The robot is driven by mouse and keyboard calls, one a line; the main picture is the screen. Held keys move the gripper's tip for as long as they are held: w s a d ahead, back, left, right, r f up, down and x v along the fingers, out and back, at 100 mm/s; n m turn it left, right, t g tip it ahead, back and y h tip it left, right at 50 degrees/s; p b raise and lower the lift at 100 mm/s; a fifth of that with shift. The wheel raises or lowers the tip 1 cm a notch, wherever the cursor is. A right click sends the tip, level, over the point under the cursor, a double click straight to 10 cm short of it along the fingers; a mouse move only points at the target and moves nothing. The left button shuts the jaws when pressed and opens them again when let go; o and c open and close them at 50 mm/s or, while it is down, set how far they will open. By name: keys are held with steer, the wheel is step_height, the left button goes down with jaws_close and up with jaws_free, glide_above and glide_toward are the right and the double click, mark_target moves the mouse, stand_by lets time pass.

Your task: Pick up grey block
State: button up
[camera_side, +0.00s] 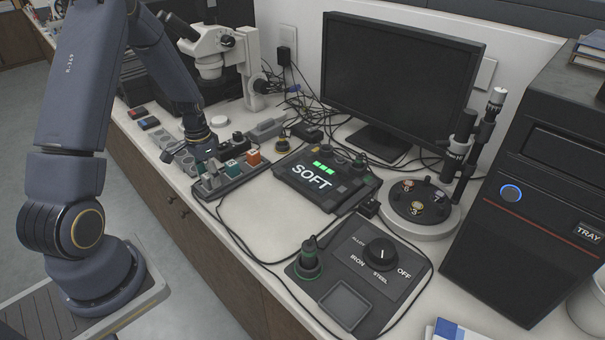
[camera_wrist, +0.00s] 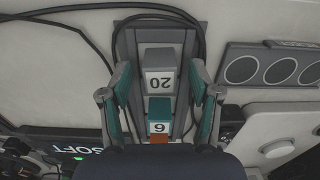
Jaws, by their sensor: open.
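The grey block (camera_wrist: 160,60), with a white label reading 20, sits on a dark grey rack (camera_wrist: 132,42). In the wrist view it lies between the fingertips of my gripper (camera_wrist: 160,78), with a gap on each side. My gripper is open, its teal-padded fingers on either side of the block. In the side view my gripper (camera_side: 208,166) is low over the near end of the rack (camera_side: 222,187), and the grey block is partly hidden there. A teal block (camera_wrist: 159,107) labelled 6 stands beside the grey one in the row.
An orange block (camera_side: 253,157) stands farther along the rack. A black cable (camera_wrist: 85,22) loops around the rack's end. A holder with round openings (camera_wrist: 262,68) lies to the right in the wrist view. The SOFT display box (camera_side: 320,178) stands near the rack.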

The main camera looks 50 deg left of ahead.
steer(key=shift+f, duration=0.15)
jaws_close()
stand_by(0.4)
